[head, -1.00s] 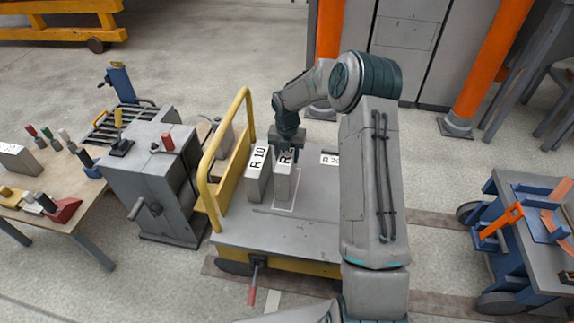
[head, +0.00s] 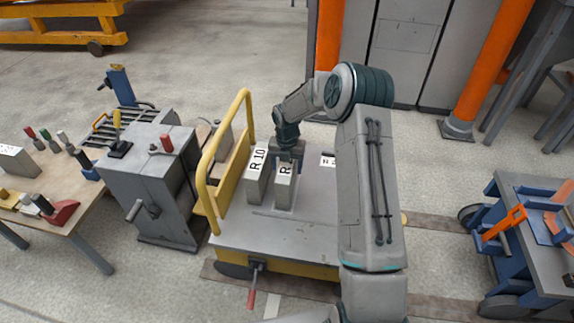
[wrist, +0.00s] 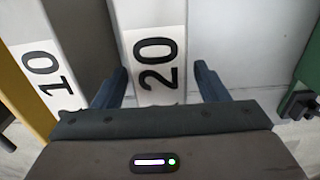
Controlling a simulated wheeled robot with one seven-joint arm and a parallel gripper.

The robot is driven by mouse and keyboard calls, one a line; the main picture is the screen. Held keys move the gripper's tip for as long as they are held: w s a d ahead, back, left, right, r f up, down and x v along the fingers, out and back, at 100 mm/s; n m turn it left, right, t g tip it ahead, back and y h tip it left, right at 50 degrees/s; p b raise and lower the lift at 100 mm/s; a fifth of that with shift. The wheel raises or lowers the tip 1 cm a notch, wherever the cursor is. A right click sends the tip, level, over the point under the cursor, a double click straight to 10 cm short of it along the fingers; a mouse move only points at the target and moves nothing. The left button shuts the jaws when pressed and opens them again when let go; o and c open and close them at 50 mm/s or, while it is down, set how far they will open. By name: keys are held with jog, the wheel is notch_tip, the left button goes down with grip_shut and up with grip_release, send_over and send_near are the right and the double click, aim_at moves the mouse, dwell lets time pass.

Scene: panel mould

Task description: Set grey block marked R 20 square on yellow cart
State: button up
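The grey block marked R 20 (head: 284,192) appears upright on the deck of the yellow cart (head: 275,235), beside the block marked R 10 (head: 256,185). Its white top label shows R in the head view; the wrist view shows 20 on the block (wrist: 157,65). My gripper (head: 287,153) is at the block's top and hides part of the label. In the wrist view my gripper (wrist: 162,80) is open, one finger on each side of the block, with a visible gap at the right finger. The block's base is hidden in the wrist view.
The cart's yellow handrail (head: 208,170) stands left of the blocks. A grey machine (head: 160,185) stands left of the cart, a blue trolley (head: 525,240) at right. The front deck is clear.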

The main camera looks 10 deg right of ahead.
jog(key=s+r+m+h+p, duration=0.1)
jog(key=s+r+m+p, duration=0.2)
jog(key=r, duration=0.7)
jog(key=s+r+m+p, duration=0.1)
jog(key=s+r+m, duration=0.3)
jog(key=r, duration=0.6)
jog(key=s+r+m, duration=0.3)
jog(key=s+m, duration=0.9)
jog(key=s, duration=0.1)
jog(key=s+r+m+t+y, duration=0.1)
jog(key=s+r+m, duration=0.3)
jog(key=s+m, duration=0.8)
jog(key=s, duration=0.2)
jog(key=shift+s, duration=0.3)
